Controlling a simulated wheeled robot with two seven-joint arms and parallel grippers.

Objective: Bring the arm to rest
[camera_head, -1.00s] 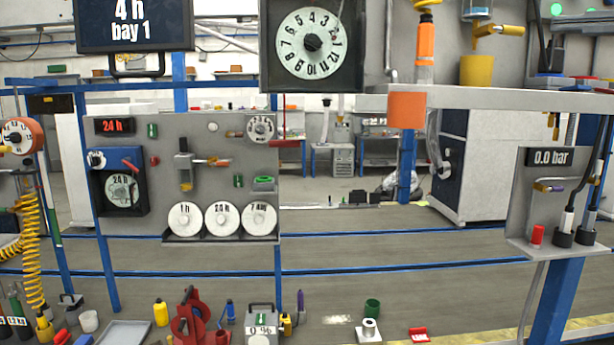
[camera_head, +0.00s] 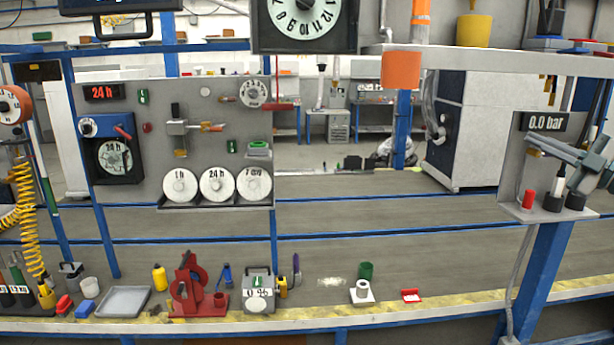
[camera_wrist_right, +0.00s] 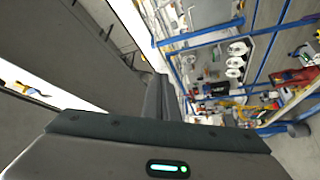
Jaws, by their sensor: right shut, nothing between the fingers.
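My right gripper (camera_head: 548,147) is grey and shows at the right edge of the head view, in front of the small grey panel (camera_head: 515,165) with the "0.0 bar" display. It is shut and empty. I cannot tell whether it touches the panel; it covers part of the tools there. In the right wrist view the dark gripper body (camera_wrist_right: 160,125) fills the lower part, with the workbench seen sideways beyond it. My left gripper is not in view.
The middle of the bench is mostly clear.

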